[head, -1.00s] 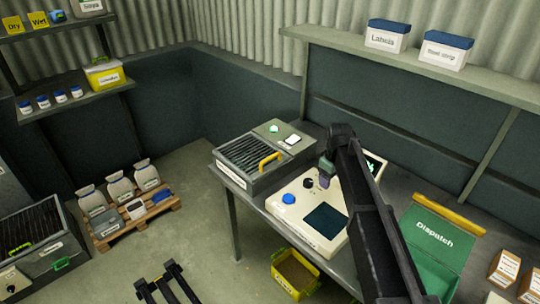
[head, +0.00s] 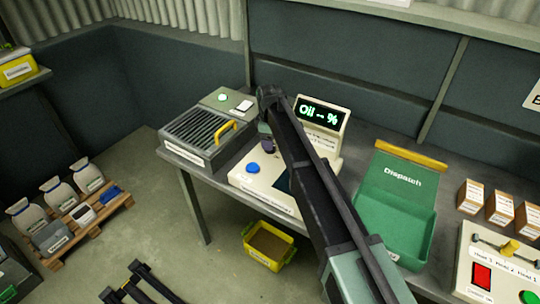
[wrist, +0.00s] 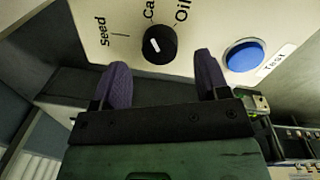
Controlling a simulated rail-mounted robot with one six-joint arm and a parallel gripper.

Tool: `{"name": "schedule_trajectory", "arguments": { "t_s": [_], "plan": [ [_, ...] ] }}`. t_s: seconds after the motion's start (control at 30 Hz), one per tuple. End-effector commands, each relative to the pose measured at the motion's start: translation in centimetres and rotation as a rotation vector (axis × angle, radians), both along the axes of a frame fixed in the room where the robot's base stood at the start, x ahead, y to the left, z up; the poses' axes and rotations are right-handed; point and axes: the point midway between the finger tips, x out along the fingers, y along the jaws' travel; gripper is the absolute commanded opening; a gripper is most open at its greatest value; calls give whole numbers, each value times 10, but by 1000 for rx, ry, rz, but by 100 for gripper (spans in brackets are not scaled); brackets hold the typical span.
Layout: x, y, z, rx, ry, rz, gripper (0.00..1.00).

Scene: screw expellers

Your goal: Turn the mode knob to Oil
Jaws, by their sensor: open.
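The black mode knob (wrist: 158,45) has a white pointer mark and sits on a cream panel, with the labels Seed, a partly cut-off "Ca" and Oil (wrist: 183,10) around it. In the wrist view I cannot tell for sure which label the mark points to. The tester's screen (head: 320,115) reads "Oil -- %" in the head view. My gripper (wrist: 160,62) is open, its purple fingers apart on either side below the knob and not closed on it. In the head view my gripper (head: 267,141) is over the tester (head: 265,188), and the knob is hidden.
A blue Test button (wrist: 245,56) is right of the knob, close to one finger. A grey box with a slatted top (head: 200,135) and yellow handle stands left of the tester. A green Dispatch bin (head: 400,215) stands right. A yellow crate (head: 268,245) is below the bench.

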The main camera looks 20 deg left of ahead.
Motion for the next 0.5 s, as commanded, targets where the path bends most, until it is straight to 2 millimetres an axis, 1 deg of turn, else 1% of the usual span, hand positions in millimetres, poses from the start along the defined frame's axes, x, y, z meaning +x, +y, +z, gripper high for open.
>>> {"name": "schedule_trajectory", "arguments": {
  "t_s": [0.03,0.13,0.23,0.43,0.47,0.5],
  "plan": [
    [1,0,-23,0,0,0,68],
    [2,0,-35,0,0,-1,68],
    [2,0,-38,0,0,-1,68],
    [2,0,-35,0,0,-1,68],
    [2,0,-35,0,0,-1,65],
    [2,0,-35,0,0,-1,59]
  ]
}}
